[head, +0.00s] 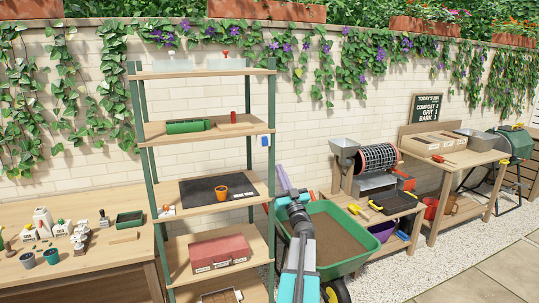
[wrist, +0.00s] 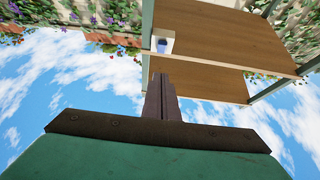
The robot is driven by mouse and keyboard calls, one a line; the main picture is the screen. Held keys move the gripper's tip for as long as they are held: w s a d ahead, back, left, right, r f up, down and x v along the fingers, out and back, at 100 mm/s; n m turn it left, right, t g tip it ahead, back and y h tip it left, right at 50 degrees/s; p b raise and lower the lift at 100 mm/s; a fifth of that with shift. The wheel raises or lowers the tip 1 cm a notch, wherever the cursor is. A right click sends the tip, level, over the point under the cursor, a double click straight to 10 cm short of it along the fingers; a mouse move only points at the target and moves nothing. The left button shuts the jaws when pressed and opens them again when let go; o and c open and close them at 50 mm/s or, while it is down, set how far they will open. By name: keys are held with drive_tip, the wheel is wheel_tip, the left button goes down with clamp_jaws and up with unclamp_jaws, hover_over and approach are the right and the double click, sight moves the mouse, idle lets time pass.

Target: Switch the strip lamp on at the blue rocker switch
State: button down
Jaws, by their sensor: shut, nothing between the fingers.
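The blue rocker switch (head: 264,141) sits on a pale plate at the right front post of the shelf rack, just below the level of the second board. In the wrist view the blue rocker (wrist: 163,46) and its white plate show straight beyond my fingertips. My gripper (wrist: 161,76) is shut and empty, its dark fingers together and pointing toward the switch. The fingertips look apart from it, though the gap is hard to judge. In the head view my arm reaches up from below, the gripper (head: 281,168) below and right of the switch. I cannot make out the strip lamp.
Benches flank both sides. Open air lies right of the switch.

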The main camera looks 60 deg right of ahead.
drive_tip(key=p, duration=0.4)
approach(266, 143)
wheel_tip(266, 143, up, 4)
drive_tip(key=shift+w+d+f+p, duration=0.25)
drive_tip(key=shift+w+d+p, duration=0.35)
drive_tip(key=shift+w, duration=0.35)
drive_tip(key=shift+w+d+f+p, duration=0.25)
drive_tip(key=shift+w+d+p, duration=0.3)
drive_tip(key=shift+w, duration=0.4)
drive_tip(key=shift+d, duration=0.1)
